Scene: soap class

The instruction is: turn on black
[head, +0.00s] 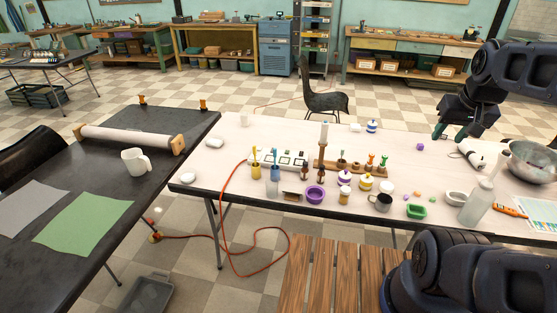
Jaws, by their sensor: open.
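My gripper (450,132) hangs over the right part of the white table (225,150), its fingers pointing down and apart, with nothing seen between them. A white device with a dark part (472,152) lies just right of and below the fingers in the picture; I cannot tell what it is or whether it has a switch. A white power strip (278,158) with dark square spots lies on the table's left part, far left of my gripper. An orange cord (222,205) runs from its left end. I cannot tell which thing is the black one, or any on/off state.
A wooden rack with tools (345,166), a purple bowl (315,194), a green tray (416,211), jars and a pump bottle (476,204) crowd the table. A metal bowl (530,160) stands at right. A wooden slatted surface (325,275) is in front. A black chair (325,100) stands behind.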

